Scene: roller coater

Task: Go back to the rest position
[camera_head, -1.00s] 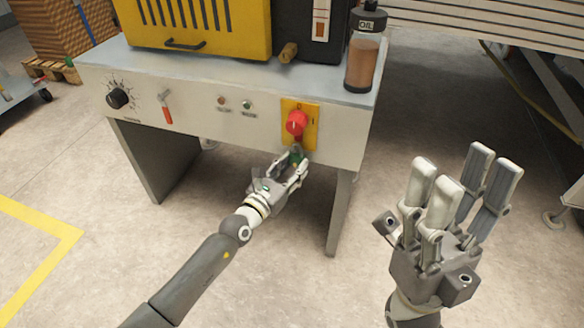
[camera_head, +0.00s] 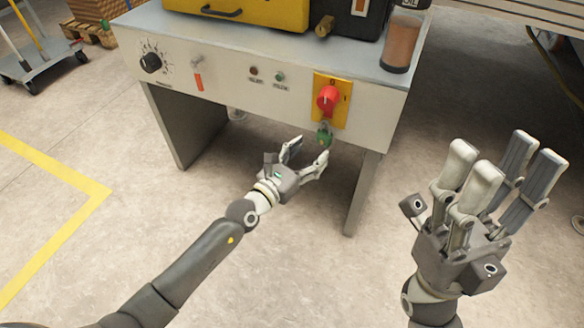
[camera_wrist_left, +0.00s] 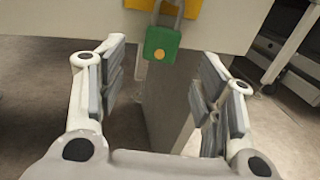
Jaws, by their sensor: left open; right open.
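My left gripper (camera_head: 306,155) is open and empty, just below and left of a green padlock (camera_head: 324,134). The padlock hangs under the red rotary switch (camera_head: 328,99) on its yellow plate (camera_head: 343,88). In the left wrist view the padlock (camera_wrist_left: 161,43) hangs ahead of the open fingers, apart from them, with its shackle up at the yellow plate. My right gripper (camera_head: 497,175) is open and empty at the right, fingers pointing up, in front of the floor.
The grey machine bench (camera_head: 225,92) carries a yellow housing (camera_head: 270,14) and an oil bottle (camera_head: 402,42). Its front has a black knob (camera_head: 150,63) and a red-handled lever (camera_head: 198,78). A cart (camera_head: 45,68) stands far left. Floor in front is clear.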

